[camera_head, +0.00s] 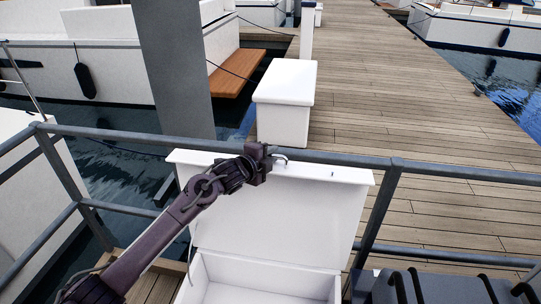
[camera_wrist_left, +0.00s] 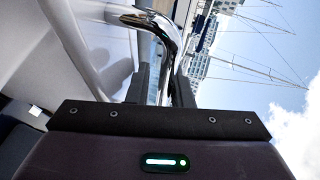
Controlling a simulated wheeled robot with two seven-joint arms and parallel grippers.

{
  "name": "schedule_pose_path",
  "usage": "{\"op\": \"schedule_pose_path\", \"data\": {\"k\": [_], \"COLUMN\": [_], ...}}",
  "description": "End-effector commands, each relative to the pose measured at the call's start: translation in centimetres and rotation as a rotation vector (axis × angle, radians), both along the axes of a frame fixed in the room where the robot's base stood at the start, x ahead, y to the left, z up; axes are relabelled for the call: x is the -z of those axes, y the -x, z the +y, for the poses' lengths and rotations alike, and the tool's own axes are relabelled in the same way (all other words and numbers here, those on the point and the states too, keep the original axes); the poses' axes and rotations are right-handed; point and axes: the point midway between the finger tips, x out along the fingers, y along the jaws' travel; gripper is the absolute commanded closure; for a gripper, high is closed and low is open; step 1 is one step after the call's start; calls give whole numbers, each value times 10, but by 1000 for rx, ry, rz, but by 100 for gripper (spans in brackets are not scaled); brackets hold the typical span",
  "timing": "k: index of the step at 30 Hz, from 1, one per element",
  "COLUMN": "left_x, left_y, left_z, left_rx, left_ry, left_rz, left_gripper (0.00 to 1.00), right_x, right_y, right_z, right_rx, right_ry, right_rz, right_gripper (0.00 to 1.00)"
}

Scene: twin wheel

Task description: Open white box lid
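The white box (camera_head: 265,268) stands open at the bottom middle of the head view. Its lid (camera_head: 290,215) is raised nearly upright above the back edge and leans near the metal railing. The pale inside of the box shows below. A shiny metal handle (camera_head: 282,158) is at the lid's top edge; it also shows in the left wrist view (camera_wrist_left: 158,24). My left gripper (camera_head: 266,160) is at this handle. In the wrist view its two fingers (camera_wrist_left: 165,85) stand a small gap apart with the handle's bent bar between them, apparently shut on it. My right gripper is out of view.
A grey metal railing (camera_head: 440,171) runs behind the box lid. Beyond it are a wooden dock (camera_head: 420,90), another closed white box (camera_head: 286,100), a grey post (camera_head: 172,65), boats and water. A dark slatted object (camera_head: 440,288) is at the bottom right.

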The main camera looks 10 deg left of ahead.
Motion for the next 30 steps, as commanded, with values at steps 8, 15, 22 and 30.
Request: {"op": "schedule_pose_path", "data": {"k": [8, 15, 22, 30], "left_x": [-3, -12, -18, -20], "left_y": [16, 49, 67, 69], "left_z": [8, 21, 29, 30], "left_rx": [0, 0, -1, 0], "left_ry": [-1, -2, -2, 1], "left_rz": [-3, -1, 1, 1], "left_gripper": [80, 80, 80, 80], "right_x": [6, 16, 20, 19], "right_y": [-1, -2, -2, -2], "right_z": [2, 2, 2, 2], "right_rx": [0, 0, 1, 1], "right_ry": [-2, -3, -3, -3], "right_rz": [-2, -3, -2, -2], "right_gripper": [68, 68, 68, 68]}}
